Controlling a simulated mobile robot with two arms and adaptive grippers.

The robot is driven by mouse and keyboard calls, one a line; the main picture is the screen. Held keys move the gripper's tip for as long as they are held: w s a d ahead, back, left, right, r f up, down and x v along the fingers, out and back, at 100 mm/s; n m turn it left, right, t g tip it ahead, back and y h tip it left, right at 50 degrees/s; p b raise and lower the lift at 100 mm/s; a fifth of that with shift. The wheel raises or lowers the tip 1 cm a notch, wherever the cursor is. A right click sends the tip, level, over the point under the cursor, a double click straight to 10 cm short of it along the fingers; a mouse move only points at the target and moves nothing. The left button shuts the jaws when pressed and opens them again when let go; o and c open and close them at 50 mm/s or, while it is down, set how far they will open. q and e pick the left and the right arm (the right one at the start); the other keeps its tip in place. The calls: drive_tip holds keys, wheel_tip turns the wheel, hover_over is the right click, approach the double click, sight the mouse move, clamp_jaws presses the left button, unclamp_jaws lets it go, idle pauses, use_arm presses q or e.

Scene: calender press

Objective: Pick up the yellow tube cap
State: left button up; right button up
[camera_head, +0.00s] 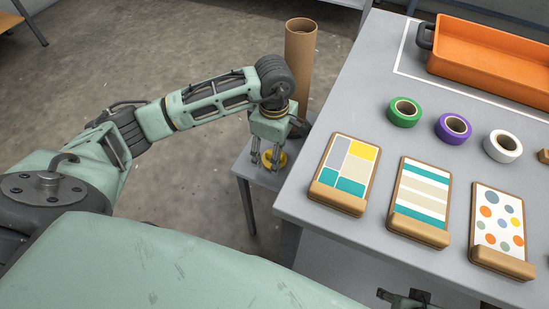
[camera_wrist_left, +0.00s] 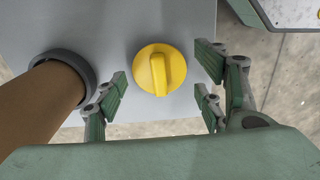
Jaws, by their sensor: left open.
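The yellow tube cap (camera_head: 274,159) is a round disc with a raised grip bar, lying on a small grey side table. It also shows whole in the left wrist view (camera_wrist_left: 160,70). My left gripper (camera_head: 267,158) points down over it and is open and empty. Its fingers (camera_wrist_left: 163,88) stand to the left and right of the cap with clear gaps. Whether the fingertips are level with the cap is hard to tell. A dark part at the bottom edge looks like my right gripper (camera_head: 405,298), mostly cut off.
A brown cardboard tube (camera_head: 300,62) stands upright close beside my left gripper, in a dark ring (camera_wrist_left: 66,63). The large grey table (camera_head: 385,138) to the right holds patterned boards (camera_head: 345,172), tape rolls (camera_head: 404,112) and an orange tray (camera_head: 485,55).

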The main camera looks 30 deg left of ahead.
use_arm(q)
drive_tip(key=shift+f, duration=0.8)
drive_tip(key=shift+c, duration=0.4)
drive_tip(key=c, duration=0.8)
drive_tip(key=shift+r, duration=0.1)
